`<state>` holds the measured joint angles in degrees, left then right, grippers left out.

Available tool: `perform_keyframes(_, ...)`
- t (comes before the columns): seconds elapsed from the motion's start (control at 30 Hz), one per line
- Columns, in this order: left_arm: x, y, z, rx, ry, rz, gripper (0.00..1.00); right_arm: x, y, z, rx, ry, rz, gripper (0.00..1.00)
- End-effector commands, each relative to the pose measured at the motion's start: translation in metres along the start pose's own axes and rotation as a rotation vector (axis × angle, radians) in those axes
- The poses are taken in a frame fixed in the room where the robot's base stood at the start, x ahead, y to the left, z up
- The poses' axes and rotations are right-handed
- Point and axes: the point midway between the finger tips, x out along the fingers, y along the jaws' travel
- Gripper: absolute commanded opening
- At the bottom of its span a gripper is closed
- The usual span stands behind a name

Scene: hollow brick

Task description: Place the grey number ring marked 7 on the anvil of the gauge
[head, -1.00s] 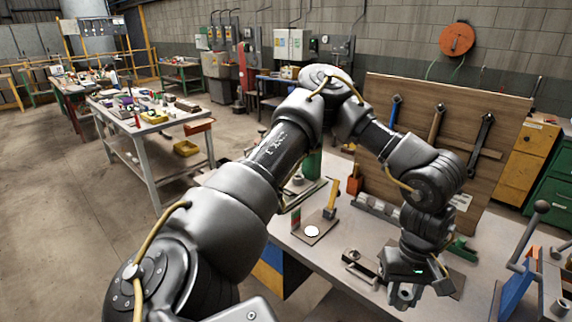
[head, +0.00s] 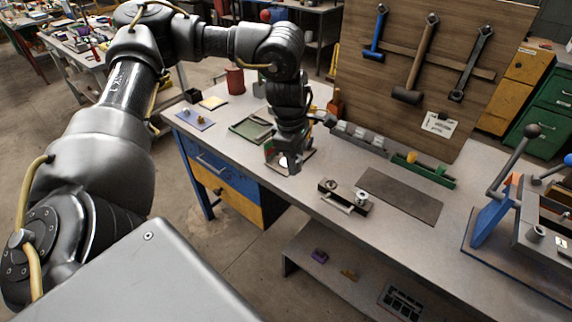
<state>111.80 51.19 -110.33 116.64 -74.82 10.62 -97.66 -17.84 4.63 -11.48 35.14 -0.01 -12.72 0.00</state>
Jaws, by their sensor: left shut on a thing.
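My left gripper (head: 284,170) points down over the gauge, a small brown base plate (head: 304,156) with a red and green post (head: 268,144). The gripper hides most of the gauge. A white round patch shows between the fingers. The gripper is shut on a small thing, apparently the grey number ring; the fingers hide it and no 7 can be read. I cannot tell whether it touches the anvil. My right gripper is not in view.
A dark fixture with round metal parts (head: 345,197) stands right of the gripper, before a bare grey-brown mat (head: 398,195). A green holder (head: 425,170) and grey blocks (head: 358,138) lie behind. A blue lever press (head: 492,215) stands far right. A green tray (head: 250,129) lies left.

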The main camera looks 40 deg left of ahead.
Motion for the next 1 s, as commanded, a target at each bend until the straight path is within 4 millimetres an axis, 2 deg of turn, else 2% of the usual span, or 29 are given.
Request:
perform_keyframes(0.03, 0.007, 0.005, -0.019, -0.148, -0.006, 0.015, 0.02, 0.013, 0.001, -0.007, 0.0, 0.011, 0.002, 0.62)
perform_keyframes(0.1, 0.006, 0.011, -0.041, -0.334, -0.006, 0.031, 0.02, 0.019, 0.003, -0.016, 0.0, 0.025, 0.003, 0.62)
perform_keyframes(0.2, 0.005, 0.015, -0.064, -0.529, -0.007, 0.05, 0.02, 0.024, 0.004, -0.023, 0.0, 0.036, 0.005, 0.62)
perform_keyframes(0.3, 0.003, 0.016, -0.076, -0.637, -0.008, 0.059, 0.02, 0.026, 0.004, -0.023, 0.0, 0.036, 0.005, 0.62)
perform_keyframes(0.47, 0.002, 0.018, -0.08, -0.677, -0.007, 0.062, 0.02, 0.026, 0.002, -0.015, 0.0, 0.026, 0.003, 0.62)
perform_keyframes(0.57, 0.007, 0.026, -0.081, -0.678, -0.006, 0.06, 0.02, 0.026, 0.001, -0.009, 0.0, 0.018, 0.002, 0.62)
perform_keyframes(0.93, 0.047, 0.109, -0.088, -0.677, -0.004, 0.058, 0.02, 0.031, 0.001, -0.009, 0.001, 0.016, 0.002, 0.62)
perform_keyframes(1.0, 0.065, 0.12, -0.091, -0.676, -0.004, 0.056, 0.02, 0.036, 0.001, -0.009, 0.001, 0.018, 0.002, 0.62)
